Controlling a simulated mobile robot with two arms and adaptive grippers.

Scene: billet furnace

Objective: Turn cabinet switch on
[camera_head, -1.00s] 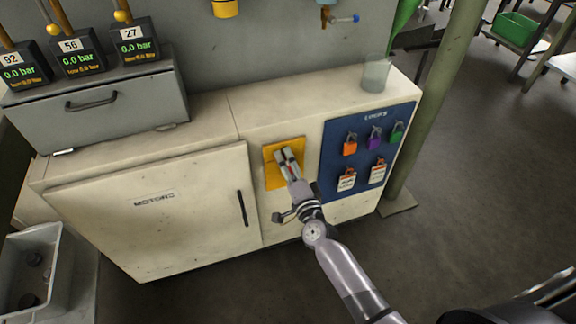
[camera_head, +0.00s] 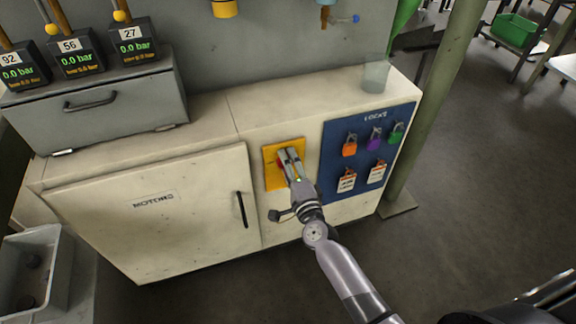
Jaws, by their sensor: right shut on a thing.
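The cabinet switch sits on a yellow plate (camera_head: 270,175) on the front of the cream cabinet (camera_head: 160,215), between the door marked MOTORS and the blue lock board. A bit of red shows at the switch (camera_head: 282,162). My right gripper (camera_head: 290,163) is at the plate, shut on the switch handle, and covers most of it. How far the handle is turned is hard to tell. My left gripper is not in view.
The blue board (camera_head: 333,160) right of the switch carries several padlocks and tags. A clear cup (camera_head: 375,76) stands on the cabinet top. A green post (camera_head: 440,95) stands to the right. The door handle (camera_head: 242,209) is left of my arm.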

